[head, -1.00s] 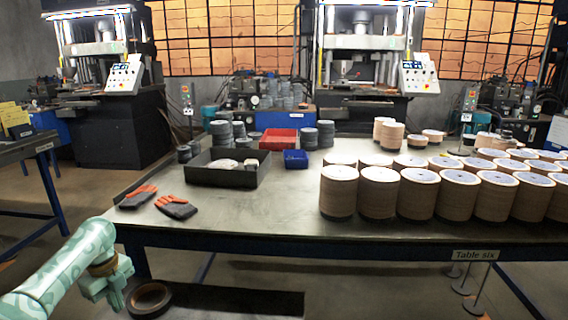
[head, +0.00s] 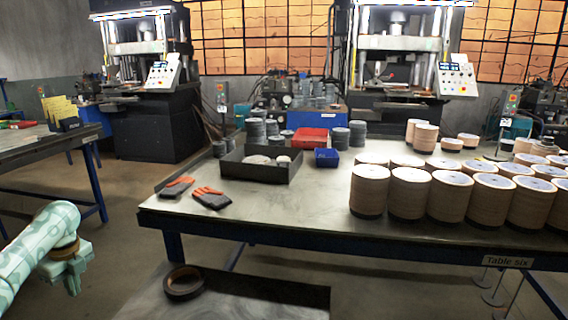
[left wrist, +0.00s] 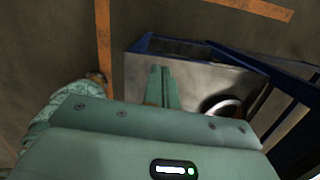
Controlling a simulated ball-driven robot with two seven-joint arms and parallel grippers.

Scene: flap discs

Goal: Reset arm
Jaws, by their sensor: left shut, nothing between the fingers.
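My left gripper (head: 74,284) hangs low at the lower left of the head view, off the left side of the table labelled Table six (head: 300,212). Its fingers (left wrist: 163,86) are together and empty in the left wrist view. A dark ring (head: 183,282) lies on a low metal surface (head: 255,297) in front of the table, to the right of my left gripper. The ring also shows in the left wrist view (left wrist: 222,107), right of the fingers and apart from them. My right gripper is not in view.
Tall stacks of brown discs (head: 408,193) crowd the table's right side. Orange-grey gloves (head: 210,198), a black tray (head: 257,168), a red bin (head: 310,137) and a blue bin (head: 326,158) are on its left half. Another table (head: 35,146) stands at the left. Floor between the tables is clear.

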